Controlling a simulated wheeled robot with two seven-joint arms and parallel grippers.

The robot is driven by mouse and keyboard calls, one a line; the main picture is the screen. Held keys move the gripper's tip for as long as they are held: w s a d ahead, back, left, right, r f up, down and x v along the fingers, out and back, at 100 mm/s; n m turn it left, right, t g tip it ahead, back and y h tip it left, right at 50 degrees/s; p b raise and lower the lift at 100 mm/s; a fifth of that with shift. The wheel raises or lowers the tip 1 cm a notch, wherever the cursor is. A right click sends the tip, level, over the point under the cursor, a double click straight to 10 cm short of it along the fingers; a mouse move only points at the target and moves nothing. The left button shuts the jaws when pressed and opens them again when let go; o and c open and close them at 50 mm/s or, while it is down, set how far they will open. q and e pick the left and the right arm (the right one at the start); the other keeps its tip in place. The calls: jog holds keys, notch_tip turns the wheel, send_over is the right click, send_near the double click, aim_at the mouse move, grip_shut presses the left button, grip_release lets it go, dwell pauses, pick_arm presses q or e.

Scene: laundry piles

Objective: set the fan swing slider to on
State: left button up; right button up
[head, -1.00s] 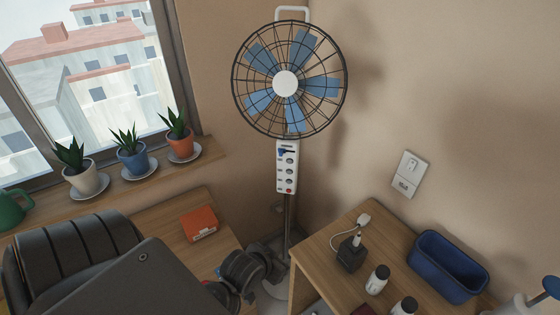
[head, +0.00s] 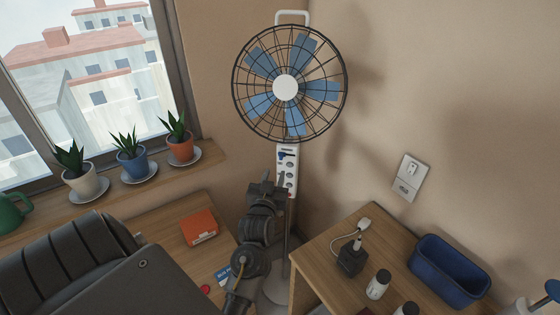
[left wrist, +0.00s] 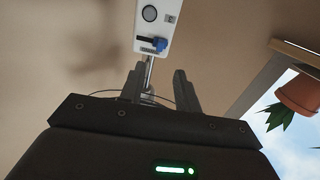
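The standing fan (head: 285,88) has a white control panel (head: 293,147) below its cage. Near the panel's top, a blue slider knob (head: 282,155) sits at the left end of a short dark slot. The knob also shows in the left wrist view (left wrist: 160,44), with the slot running left from it. My left gripper (head: 273,180) is raised in front of the lower panel and hides part of it. In the left wrist view its two fingers (left wrist: 158,88) are apart with nothing held, short of the panel and knob. My right gripper is not in view.
A wooden desk with an orange box (head: 199,227) is at left, below potted plants (head: 131,160) on the sill. At right, a wooden table (head: 330,230) holds a dark charger block (head: 351,258), bottles and a blue bin (head: 449,268). A wall switch (head: 410,175) is above it.

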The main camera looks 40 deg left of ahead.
aim_at(281, 158)
pick_arm(q)
jog(key=b+x, duration=0.3)
jog(key=x, duration=0.5)
jog(key=shift+w+f+b, duration=0.1)
jog(key=shift+w+b, duration=0.15)
jog(key=shift+b, duration=0.05)
jog(key=shift+w+a, duration=0.25)
jog(key=shift+w, duration=0.1)
grip_shut()
